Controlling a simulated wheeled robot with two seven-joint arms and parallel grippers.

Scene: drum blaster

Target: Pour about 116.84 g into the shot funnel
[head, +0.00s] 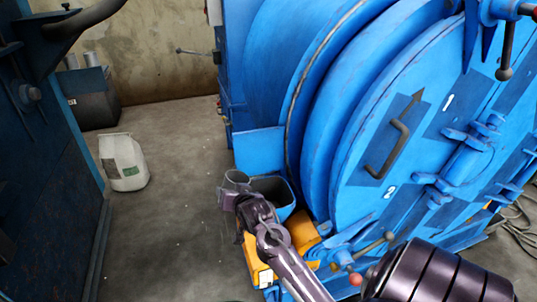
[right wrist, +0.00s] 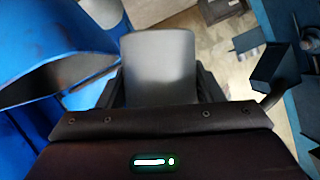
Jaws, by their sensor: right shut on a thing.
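A grey metal cup (head: 236,176) is at the end of my right arm in the head view. My right gripper (head: 233,194) is shut on it. In the right wrist view the cup (right wrist: 158,65) shows as a smooth grey face between the two dark fingers of my gripper (right wrist: 160,88). I cannot see what the cup contains. The blue shot funnel (head: 272,190) has a wide open mouth just right of the cup in the head view. In the right wrist view the funnel (right wrist: 60,70) is at the left, beside the cup. My left gripper is not in view.
The big blue drum machine (head: 390,140) fills the right side, with handles and levers on its door. Yellow parts (head: 262,262) lie below the funnel. A white bag (head: 123,162) stands on the floor at the left. Clear grey floor (head: 170,235) lies between.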

